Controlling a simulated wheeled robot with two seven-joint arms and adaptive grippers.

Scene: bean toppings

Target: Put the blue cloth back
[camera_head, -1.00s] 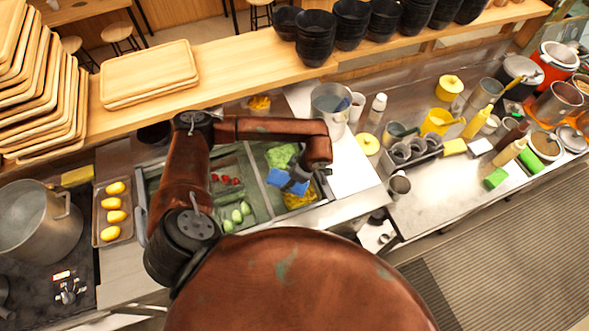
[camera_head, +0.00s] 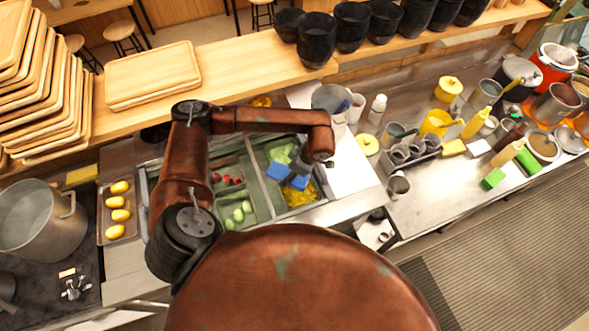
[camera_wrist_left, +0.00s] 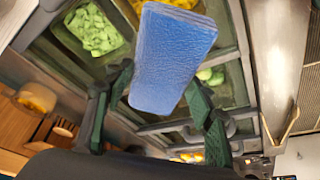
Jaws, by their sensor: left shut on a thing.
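The blue cloth (camera_wrist_left: 172,60) is a folded, thick rectangle between the two green-grey fingers of my left gripper (camera_wrist_left: 158,95) in the left wrist view. In the head view the blue cloth (camera_head: 278,171) shows on both sides of my left gripper (camera_head: 290,172). The gripper is shut on it above the metal topping bins, over the bins with green pieces (camera_head: 281,154) and yellow shreds (camera_head: 300,194). The height above the bins is hard to tell. My right gripper is not in view.
Wooden trays (camera_head: 152,76) and black bowls (camera_head: 316,40) stand on the wooden ledge behind. A steel pot (camera_head: 38,222) is at the left. Bottles and cups crowd the right counter.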

